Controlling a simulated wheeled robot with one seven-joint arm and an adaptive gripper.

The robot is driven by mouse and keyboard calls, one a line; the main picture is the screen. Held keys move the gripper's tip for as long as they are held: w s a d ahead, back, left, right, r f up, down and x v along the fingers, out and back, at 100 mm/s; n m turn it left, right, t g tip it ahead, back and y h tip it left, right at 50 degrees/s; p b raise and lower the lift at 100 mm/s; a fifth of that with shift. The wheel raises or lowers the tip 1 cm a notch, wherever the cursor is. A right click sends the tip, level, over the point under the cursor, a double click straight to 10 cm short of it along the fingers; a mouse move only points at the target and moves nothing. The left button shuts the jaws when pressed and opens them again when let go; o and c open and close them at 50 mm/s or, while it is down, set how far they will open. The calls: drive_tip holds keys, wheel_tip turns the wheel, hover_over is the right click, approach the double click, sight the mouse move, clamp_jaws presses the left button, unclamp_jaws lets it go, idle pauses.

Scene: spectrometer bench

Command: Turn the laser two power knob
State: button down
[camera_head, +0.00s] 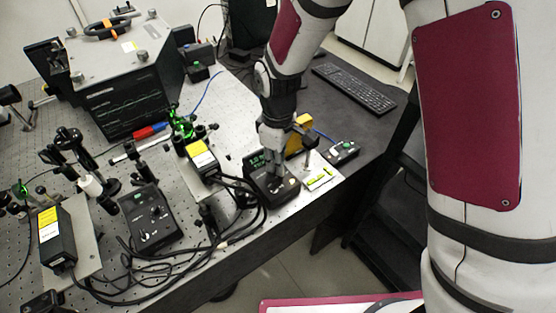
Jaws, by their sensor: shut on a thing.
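A black laser control box (272,195) with a small green display sits near the front right edge of the bench. My gripper (278,172) reaches down onto its top face from above. It is shut on a knob of this box, and the fingers largely hide that knob. A similar black control box (150,217) with a small display and light-marked knobs sits to the left, apart from my gripper. I cannot read which box is labelled laser two.
Laser heads with yellow labels (202,160) (48,222) and loose black cables (225,235) lie around the boxes. A large dark instrument (125,95) stands at the back. A small switch box (342,152) and a keyboard (353,88) are to the right.

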drive_tip(key=m+p, duration=0.1)
drive_tip(key=m, duration=0.4)
drive_tip(key=c, duration=1.6)
unclamp_jaws()
drive_tip(key=shift+o, duration=0.2)
wheel_tip(320, 180, up, 12)
